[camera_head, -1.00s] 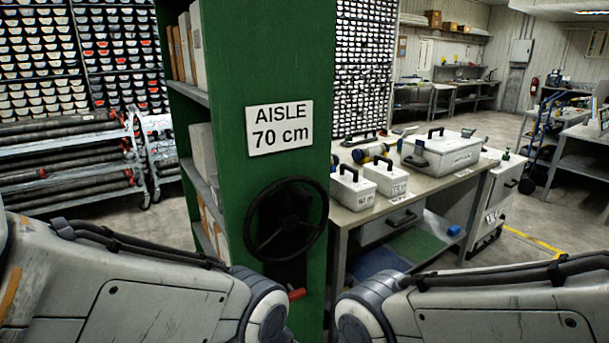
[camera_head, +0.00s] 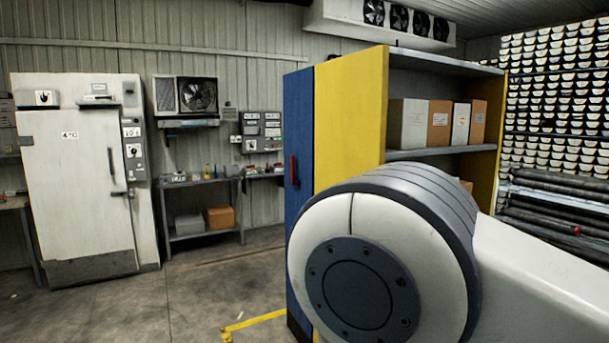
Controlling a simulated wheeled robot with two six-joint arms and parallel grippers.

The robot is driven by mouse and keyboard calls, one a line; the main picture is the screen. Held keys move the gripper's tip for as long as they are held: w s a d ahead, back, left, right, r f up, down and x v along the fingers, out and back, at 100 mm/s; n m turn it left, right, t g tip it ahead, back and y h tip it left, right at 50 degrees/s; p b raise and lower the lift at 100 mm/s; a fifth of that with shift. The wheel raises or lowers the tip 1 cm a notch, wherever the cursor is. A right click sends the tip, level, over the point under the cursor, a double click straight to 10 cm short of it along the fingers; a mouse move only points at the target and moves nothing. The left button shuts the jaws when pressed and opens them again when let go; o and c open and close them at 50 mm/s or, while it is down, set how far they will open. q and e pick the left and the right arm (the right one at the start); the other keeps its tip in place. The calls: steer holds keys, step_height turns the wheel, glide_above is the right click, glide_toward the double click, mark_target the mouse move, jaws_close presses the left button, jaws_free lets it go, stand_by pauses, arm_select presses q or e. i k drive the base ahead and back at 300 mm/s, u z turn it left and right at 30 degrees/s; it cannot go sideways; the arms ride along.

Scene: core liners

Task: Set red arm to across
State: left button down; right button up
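A red lever (camera_head: 293,170) stands upright on the narrow blue face (camera_head: 298,220) of a shelf unit near the middle of the view. I cannot tell whether this lever is the red arm of the task. Neither of my grippers is in view. A large white and grey joint of my own arm (camera_head: 352,275) fills the lower right foreground and hides the lower part of the shelf unit.
The unit has a yellow side (camera_head: 350,125) and shelves with boxes (camera_head: 408,123). A white cold-room door (camera_head: 75,195) stands at the left, with a side table (camera_head: 205,235) beyond. Bare floor (camera_head: 200,300) lies in front. Core trays (camera_head: 560,100) line the right.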

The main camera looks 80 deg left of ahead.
mark_target(292, 181)
steer(key=u, duration=2.9)
steer(key=i, duration=0.4)
steer(key=u, duration=0.75)
steer(key=i, duration=2.7)
steer(key=z, duration=0.65)
